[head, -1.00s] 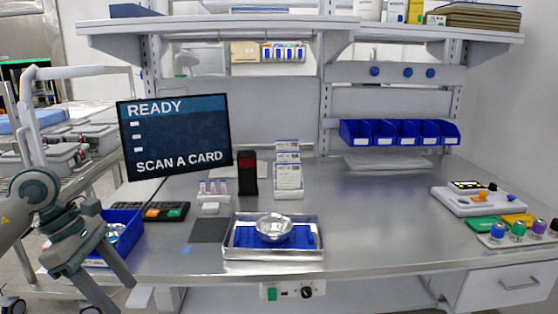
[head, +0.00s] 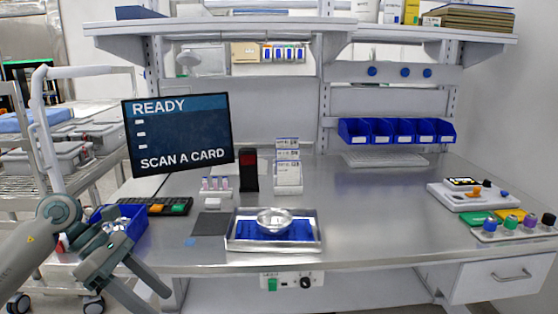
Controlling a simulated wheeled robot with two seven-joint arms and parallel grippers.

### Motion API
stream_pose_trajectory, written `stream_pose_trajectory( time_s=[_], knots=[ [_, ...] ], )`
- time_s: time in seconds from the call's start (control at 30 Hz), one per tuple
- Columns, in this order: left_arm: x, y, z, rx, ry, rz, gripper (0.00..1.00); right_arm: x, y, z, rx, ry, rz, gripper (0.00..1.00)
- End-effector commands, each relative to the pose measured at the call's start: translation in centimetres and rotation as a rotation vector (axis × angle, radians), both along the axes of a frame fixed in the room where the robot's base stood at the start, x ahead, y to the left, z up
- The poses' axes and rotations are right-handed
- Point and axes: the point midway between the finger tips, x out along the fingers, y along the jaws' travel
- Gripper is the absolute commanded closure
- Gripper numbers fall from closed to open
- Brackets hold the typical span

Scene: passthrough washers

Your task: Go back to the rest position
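My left gripper (head: 152,297) is at the lower left, in front of the bench's left front edge. Its two fingers point down and to the right, spread apart with nothing between them. It hangs in front of a blue bin (head: 136,224) and hides part of it. My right gripper is not in view. A metal tray (head: 273,245) with a blue liner sits at the bench's front middle, and a shiny metal bowl (head: 274,220) rests in it.
A monitor (head: 178,132) reading "READY, SCAN A CARD" stands at the back left. A dark mat (head: 210,224) lies left of the tray. A black card reader (head: 248,170) and a card rack (head: 288,175) stand behind it. The right middle of the bench (head: 380,205) is clear.

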Motion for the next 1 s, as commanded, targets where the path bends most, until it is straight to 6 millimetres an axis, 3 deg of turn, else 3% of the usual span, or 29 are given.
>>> stream_pose_trajectory(
  time_s=[0.27,0.4,0.53,0.7,0.77,0.87,1.0],
  knots=[
    [1.6,-6.4,-2.6,-0.375,0.248,0.149,0.47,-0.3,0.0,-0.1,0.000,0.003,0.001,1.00],
    [3.9,-9.6,-4.7,-0.666,0.486,0.331,0.47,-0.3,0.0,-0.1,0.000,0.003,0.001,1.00],
    [6.8,-10.6,-8.2,-0.925,0.742,0.558,0.47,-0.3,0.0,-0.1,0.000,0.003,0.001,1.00],
    [10.0,-9.3,-16.5,-1.209,1.086,0.909,0.47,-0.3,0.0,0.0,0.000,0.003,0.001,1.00],
    [10.5,-8.6,-19.8,-1.280,1.186,1.025,0.47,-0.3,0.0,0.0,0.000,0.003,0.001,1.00],
    [10.4,-7.3,-25.3,-1.373,1.333,1.204,0.47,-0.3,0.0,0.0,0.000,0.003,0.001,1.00],
    [8.9,-5.9,-33.0,-1.467,1.508,1.442,0.47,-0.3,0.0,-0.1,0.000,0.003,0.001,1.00]
  ],
)
